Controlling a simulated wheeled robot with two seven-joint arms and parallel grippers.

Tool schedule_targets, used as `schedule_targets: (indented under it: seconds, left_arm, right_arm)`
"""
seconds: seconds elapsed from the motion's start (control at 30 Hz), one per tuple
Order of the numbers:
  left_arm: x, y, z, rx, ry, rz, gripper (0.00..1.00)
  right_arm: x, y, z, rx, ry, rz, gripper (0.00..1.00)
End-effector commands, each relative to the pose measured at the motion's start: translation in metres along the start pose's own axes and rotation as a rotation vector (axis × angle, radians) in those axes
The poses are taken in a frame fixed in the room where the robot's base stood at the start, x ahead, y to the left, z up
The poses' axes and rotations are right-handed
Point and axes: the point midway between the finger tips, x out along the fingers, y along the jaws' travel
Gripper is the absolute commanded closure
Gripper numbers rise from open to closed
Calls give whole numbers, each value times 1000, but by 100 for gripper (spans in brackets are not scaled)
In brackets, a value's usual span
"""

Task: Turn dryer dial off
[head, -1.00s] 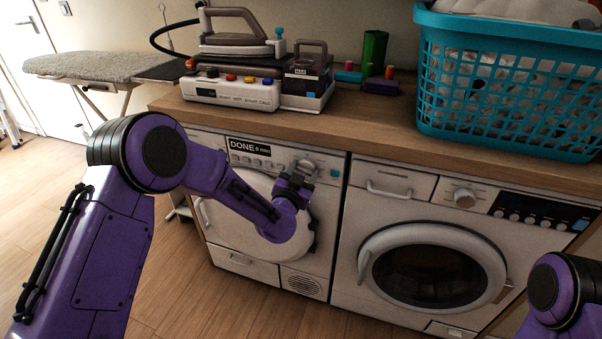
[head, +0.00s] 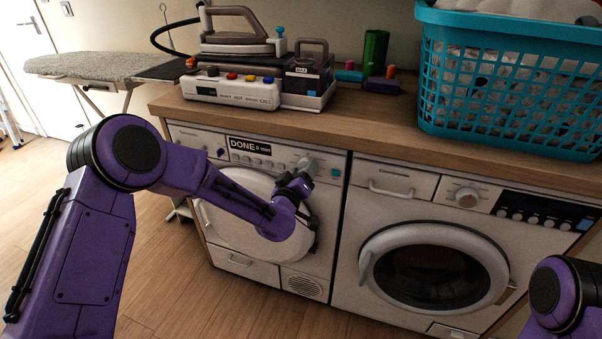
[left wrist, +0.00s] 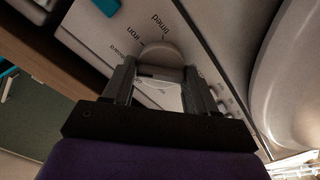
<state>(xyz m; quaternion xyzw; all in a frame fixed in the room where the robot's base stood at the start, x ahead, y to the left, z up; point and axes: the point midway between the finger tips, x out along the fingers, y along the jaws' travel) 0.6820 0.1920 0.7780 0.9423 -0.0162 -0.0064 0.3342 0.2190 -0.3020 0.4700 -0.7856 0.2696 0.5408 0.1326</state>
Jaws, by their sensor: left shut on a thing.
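The dryer (head: 262,270) is the white machine on the left, with a round door and a display (head: 249,146) reading "DONE 0 min". Its round dial (head: 308,162) is on the panel right of the display, partly hidden by my left gripper (head: 301,174). In the left wrist view the pale dial (left wrist: 160,52) sits between the two dark fingers of the left gripper (left wrist: 160,74), which is shut on it. Printed words, such as "timed" and "iron", show around the dial. My right gripper is out of view; only part of the right arm shows at lower right.
A second white machine (head: 350,290) with its own knob (head: 466,197) stands to the right. The wooden counter (head: 380,120) above holds an iron on a base (head: 235,92) and a teal laundry basket (head: 500,75). Wood floor is clear in front.

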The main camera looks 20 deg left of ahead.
Motion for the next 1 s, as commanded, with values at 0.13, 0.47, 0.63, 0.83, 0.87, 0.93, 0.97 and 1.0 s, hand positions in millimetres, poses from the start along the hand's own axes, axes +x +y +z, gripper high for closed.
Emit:
schedule_targets:
  seconds: [0.13, 0.47, 0.63, 0.83, 0.87, 0.93, 0.97, 1.0]
  left_arm:
    - [1, -2, -1, -141, 6, -1, 73]
    - [1, -3, -1, -453, 6, 1, 73]
    - [1, -4, -1, -600, 7, 1, 73]
    - [1, -4, 0, -739, 7, 1, 73]
    - [1, -4, 0, -756, 7, 0, 73]
    - [1, -4, 0, -791, 6, 0, 73]
    - [1, -4, 0, -804, 6, 0, 73]
    - [1, -4, 0, -821, 6, 0, 73]
  right_arm:
    - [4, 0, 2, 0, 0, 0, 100]
    - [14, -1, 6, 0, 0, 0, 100]
    - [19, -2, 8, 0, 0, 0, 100]
    - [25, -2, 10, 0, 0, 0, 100]
    - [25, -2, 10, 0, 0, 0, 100]
    - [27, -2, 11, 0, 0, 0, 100]
    - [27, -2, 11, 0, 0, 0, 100]
    - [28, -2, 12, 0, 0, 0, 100]
